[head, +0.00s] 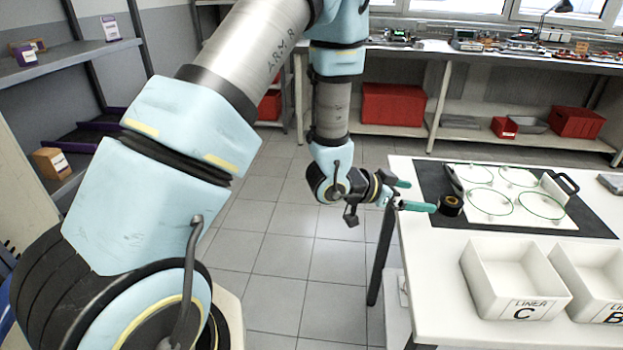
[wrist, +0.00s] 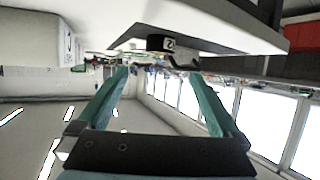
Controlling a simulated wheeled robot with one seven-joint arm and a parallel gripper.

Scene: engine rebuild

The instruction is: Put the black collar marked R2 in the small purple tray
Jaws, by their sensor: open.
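In the wrist view, which is upside down, a dark collar (wrist: 157,43) shows a white label with a partly readable mark like a 2. My gripper (head: 422,196) is level at the table's left edge, its green fingers apart and pointing at the collar. In the wrist view the gripper (wrist: 160,72) is empty, with the collar beyond its fingertips. Dark purple trays (head: 88,138) sit on the left shelf; I cannot tell which is the small one.
The dark mat (head: 432,180) holds a white board with several green rings (head: 490,200). White bins marked C (head: 530,307) and B (head: 612,314) stand at the table's front. A cardboard box (head: 50,162) is on the left shelf. The floor between is clear.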

